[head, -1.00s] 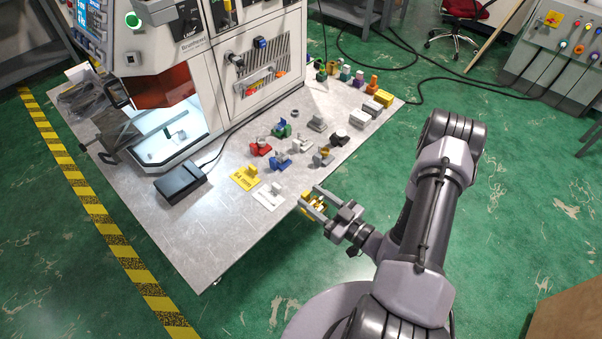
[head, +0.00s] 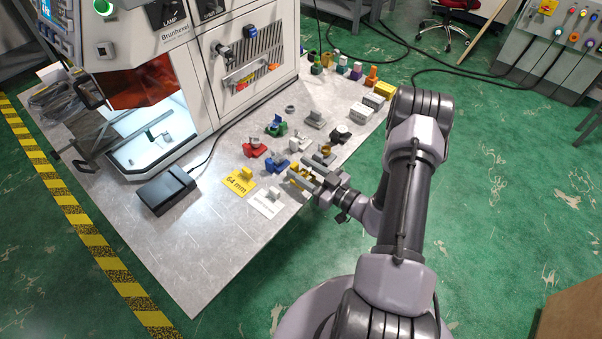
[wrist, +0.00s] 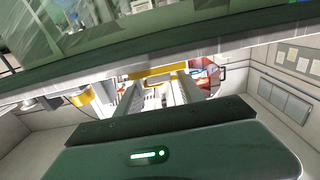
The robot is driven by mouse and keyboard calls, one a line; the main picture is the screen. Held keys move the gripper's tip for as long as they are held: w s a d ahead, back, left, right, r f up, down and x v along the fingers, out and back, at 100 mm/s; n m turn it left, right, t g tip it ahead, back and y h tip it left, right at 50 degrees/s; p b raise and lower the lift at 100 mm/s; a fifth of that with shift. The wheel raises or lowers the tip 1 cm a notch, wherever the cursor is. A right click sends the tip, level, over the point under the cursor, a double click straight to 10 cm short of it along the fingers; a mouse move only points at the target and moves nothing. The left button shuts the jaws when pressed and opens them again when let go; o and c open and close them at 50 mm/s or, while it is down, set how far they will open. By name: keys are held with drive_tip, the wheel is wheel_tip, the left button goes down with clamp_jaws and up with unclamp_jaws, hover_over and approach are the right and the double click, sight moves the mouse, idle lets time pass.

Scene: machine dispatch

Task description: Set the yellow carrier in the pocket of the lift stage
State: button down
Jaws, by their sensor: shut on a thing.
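My gripper (head: 300,178) is at the right front edge of the bench, beside the small stands. It is shut on a yellow piece, taken to be the yellow carrier, which is mostly hidden by the fingers. In the wrist view, the yellow carrier (wrist: 158,72) shows as a yellow bar at the tips of my gripper (wrist: 158,90). I cannot tell for sure which object is the lift stage. A small grey-green fixture (head: 158,138) stands in the machine's lit chamber; its pocket cannot be made out.
A yellow plate marked 64 mm (head: 236,187) and a white plate (head: 265,205) lie left of my gripper. Red (head: 255,150), green (head: 275,128), blue and grey stands are close behind. A black box (head: 160,190) lies before the chamber. The bench's front left is clear.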

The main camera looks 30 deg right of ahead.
drive_tip(key=shift+s, duration=0.1)
drive_tip(key=c, duration=0.7)
unclamp_jaws()
drive_tip(key=shift+f, duration=0.1)
drive_tip(key=shift+f+b, duration=0.1)
drive_tip(key=shift+b, duration=0.25)
